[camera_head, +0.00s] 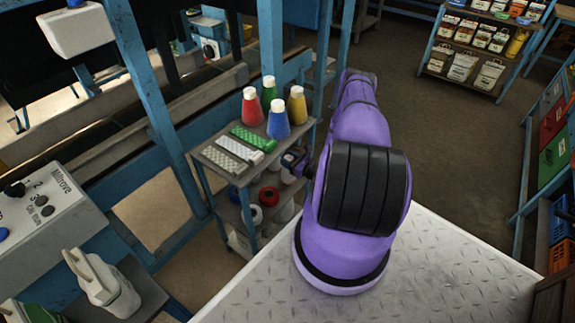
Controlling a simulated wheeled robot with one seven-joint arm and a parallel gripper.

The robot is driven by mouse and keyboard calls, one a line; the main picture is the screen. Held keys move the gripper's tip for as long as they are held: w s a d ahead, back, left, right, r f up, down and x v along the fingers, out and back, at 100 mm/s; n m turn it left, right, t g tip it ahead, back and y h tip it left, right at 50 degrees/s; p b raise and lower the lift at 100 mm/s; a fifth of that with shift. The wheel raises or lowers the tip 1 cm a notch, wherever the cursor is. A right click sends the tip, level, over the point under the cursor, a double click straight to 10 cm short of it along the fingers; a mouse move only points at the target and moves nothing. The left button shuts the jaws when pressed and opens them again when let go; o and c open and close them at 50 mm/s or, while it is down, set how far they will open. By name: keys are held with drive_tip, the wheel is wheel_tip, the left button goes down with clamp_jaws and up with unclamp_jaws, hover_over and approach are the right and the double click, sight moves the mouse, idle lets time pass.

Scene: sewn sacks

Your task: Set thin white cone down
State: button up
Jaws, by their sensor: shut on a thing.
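My gripper (293,159) is at the right edge of the small blue-framed rack (222,175), at about the height of its top shelf. It is small in view and partly behind my purple arm. It is shut on the thin white cone (288,175), of which only a small pale part shows just below the fingers. Its lower end and its exact tilt cannot be made out. I cannot tell whether it touches the rack.
Red (251,108), green (269,92), blue (278,121) and yellow (297,106) cones stand on the top shelf, beside green and white strips (239,149). Red (269,196) and white spools sit on the lower shelf. A blue post (270,45) rises behind the cones.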

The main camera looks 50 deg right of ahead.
drive_tip(key=shift+w+f, duration=0.2)
drive_tip(key=shift+f, duration=0.65)
drive_tip(key=shift+w+f, duration=0.2)
drive_tip(key=shift+f, duration=0.75)
drive_tip(key=o, duration=1.2)
drive_tip(key=s, duration=1.2)
drive_tip(key=shift+d, duration=0.4)
